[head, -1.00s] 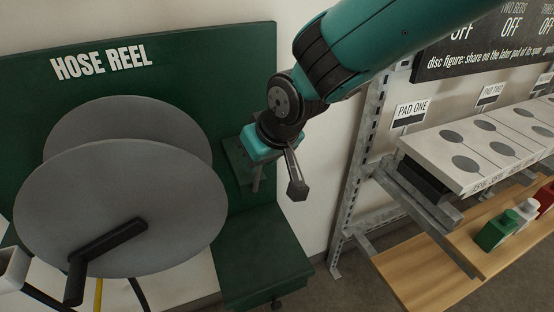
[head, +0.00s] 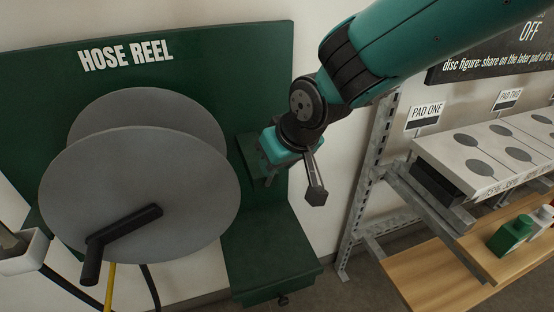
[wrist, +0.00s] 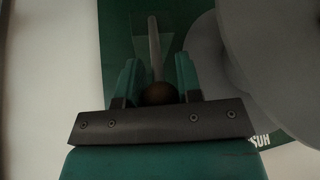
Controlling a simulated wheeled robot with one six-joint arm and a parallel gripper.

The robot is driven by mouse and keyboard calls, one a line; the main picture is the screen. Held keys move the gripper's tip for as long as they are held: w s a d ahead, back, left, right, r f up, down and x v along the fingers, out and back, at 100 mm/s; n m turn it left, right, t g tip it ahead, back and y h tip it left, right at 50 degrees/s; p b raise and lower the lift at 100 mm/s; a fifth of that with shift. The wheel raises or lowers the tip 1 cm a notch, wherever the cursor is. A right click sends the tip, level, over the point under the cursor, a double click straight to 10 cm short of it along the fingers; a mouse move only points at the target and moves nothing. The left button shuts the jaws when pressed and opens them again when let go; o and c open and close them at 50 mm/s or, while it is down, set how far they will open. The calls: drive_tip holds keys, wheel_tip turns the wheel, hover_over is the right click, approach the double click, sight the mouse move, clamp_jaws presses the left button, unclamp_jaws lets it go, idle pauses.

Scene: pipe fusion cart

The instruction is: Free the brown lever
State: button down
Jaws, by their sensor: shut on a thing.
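The brown lever shows in the wrist view as a round brown knob (wrist: 160,93) with a pale grey bar (wrist: 154,45) running up from it. My gripper (wrist: 158,80) is shut on the knob, with one teal finger on each side. In the head view my gripper (head: 272,160) is at the green bracket (head: 247,150) on the right side of the hose reel's back panel. The knob is hidden there behind my gripper, and the bar is hard to make out.
The hose reel's large grey discs (head: 140,190) and black crank (head: 125,225) stand left of my gripper. A green base (head: 265,255) lies below. At right is a metal rack (head: 375,160) with a pad table (head: 470,150) and bottles (head: 512,233) on a wooden shelf.

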drive_tip(key=c, duration=0.8)
unclamp_jaws()
drive_tip(key=shift+s+f, duration=0.1)
drive_tip(key=shift+s+d+r, duration=0.1)
drive_tip(key=shift+d+r, duration=0.05)
drive_tip(key=shift+r, duration=0.35)
drive_tip(key=b+v, duration=0.1)
drive_tip(key=v, duration=1.5)
drive_tip(key=shift+d+r, duration=0.1)
drive_tip(key=shift+r, duration=0.05)
